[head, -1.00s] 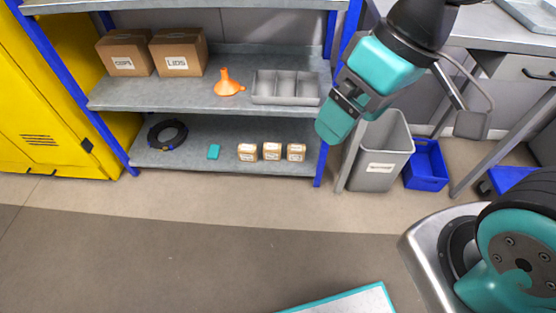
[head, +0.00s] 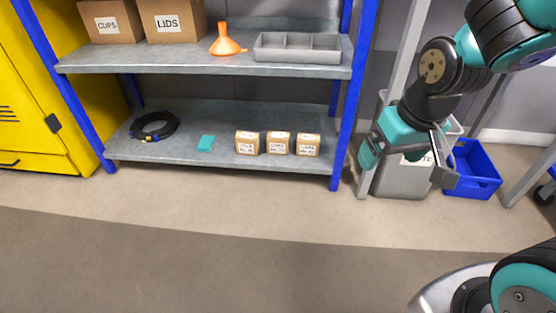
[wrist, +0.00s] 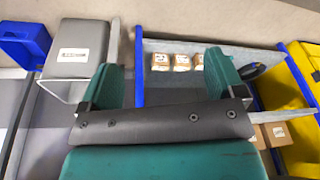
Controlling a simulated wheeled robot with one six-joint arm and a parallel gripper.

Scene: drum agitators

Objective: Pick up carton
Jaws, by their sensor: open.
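Three small brown cartons with white labels stand in a row on the lower shelf: the left carton (head: 247,142), the middle carton (head: 279,144) and the right carton (head: 308,145). They also show in the wrist view, between my fingers: one carton (wrist: 160,62), a middle one (wrist: 181,63) and one partly hidden by a finger (wrist: 199,62). My gripper (head: 366,153) is at the right of the shelf unit, in front of the grey bin, apart from the cartons. In the wrist view my gripper (wrist: 165,80) has its green fingers wide apart with nothing between them.
The blue shelf post (head: 345,110) stands between my gripper and the cartons. A teal block (head: 206,143) and a black cable coil (head: 154,126) share the lower shelf (head: 190,159). A grey bin (head: 402,182) and blue crate (head: 474,170) stand right. The floor in front is clear.

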